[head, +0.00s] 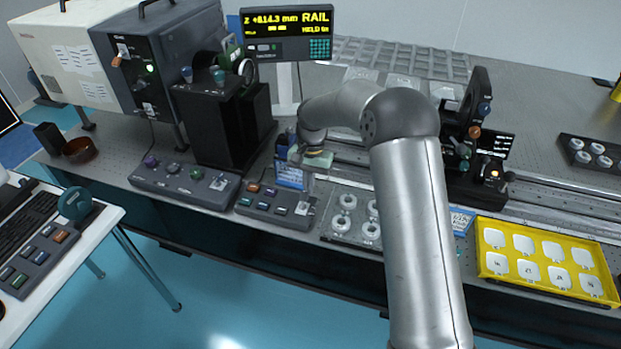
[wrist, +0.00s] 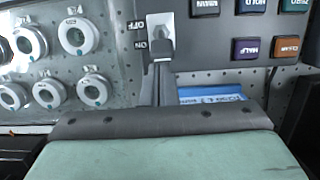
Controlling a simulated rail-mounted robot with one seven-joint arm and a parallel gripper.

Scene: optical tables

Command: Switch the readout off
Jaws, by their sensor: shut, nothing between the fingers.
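The readout (head: 288,22) stands at the back with its screen lit, showing yellow characters including "+014.3 mm RAIL". The button box (head: 276,206) on the front of the optical table carries several coloured keys and, at its right end, a toggle switch (head: 304,207). In the wrist view the switch plate (wrist: 160,17) is marked OFF and ON on its left. My gripper (wrist: 162,48) is shut and empty, its dark fingertips at the switch's ON end. The fingers hide part of the lever, so I cannot tell its exact position or whether they touch it.
A tray of round white-ringed optics (head: 346,202) lies beside the button box. A second control box (head: 185,183) with knobs is to the left. A blue label card (head: 289,177) stands behind the button box. A yellow tray (head: 548,262) of white pieces is at right.

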